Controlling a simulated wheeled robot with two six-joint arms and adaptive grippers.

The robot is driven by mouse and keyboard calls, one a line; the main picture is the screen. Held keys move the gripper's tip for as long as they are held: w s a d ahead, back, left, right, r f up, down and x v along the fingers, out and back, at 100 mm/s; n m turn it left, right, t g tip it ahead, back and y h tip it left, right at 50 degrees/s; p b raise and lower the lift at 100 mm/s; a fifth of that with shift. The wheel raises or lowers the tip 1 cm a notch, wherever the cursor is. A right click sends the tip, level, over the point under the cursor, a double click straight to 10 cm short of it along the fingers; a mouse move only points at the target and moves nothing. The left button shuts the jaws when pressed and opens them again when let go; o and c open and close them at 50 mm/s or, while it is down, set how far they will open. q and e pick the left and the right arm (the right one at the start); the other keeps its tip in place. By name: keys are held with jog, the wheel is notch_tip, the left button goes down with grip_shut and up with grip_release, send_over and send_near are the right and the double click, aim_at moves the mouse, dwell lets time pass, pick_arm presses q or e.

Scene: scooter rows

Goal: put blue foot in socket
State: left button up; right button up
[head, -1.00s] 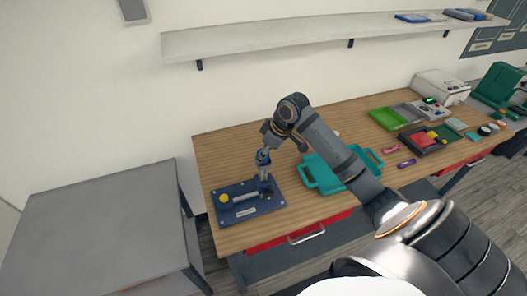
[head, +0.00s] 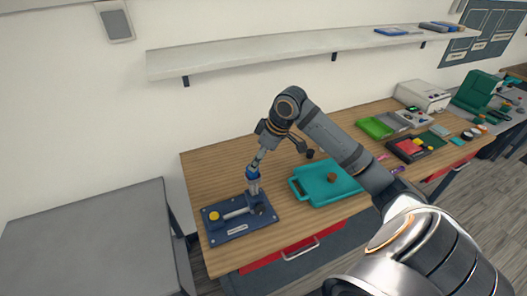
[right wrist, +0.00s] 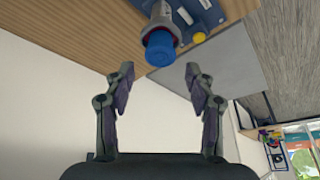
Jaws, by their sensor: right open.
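The blue foot (head: 252,172) sits at the top end of an upright grey socket tube (head: 254,187) on the dark blue fixture board (head: 268,212). In the right wrist view the blue foot (right wrist: 160,48) shows as a cap on the end of the grey tube (right wrist: 162,18). How deep it sits I cannot tell. My right gripper (right wrist: 160,72) is open, its fingers spread to either side below the blue foot in that view, with nothing between the tips. In the head view my right gripper (head: 261,156) is just above the foot. My left gripper is not in view.
The board also carries a yellow knob (head: 214,216) and a lying grey bar (head: 236,213). A teal tray (head: 310,192) with a small brown piece (head: 332,177) is to the right. Green and dark trays stand farther right. A shelf (head: 290,47) hangs above.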

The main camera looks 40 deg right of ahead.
jog(key=b+v, duration=0.1)
jog(key=v, duration=0.5)
jog(key=shift+s, duration=0.1)
dwell(0.3)
